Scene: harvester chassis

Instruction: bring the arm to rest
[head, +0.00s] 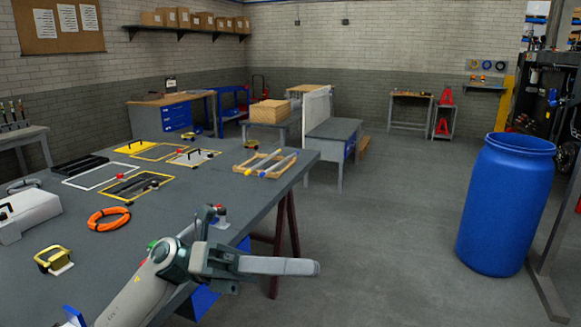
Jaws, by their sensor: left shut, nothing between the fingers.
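My left arm (145,285) comes in from the bottom left, over the near right edge of the grey table. My left gripper (316,268) points to the right, beyond the table edge and above the open floor. Its fingers are together with nothing between them. It is apart from the things on the table. My right arm and right gripper do not show.
The grey table (222,187) holds an orange ring (109,219), yellow and white outlined frames and a wooden tray (264,164). A yellow-topped object (53,259) sits near its left side. A blue barrel (505,205) stands at right. The floor between is clear.

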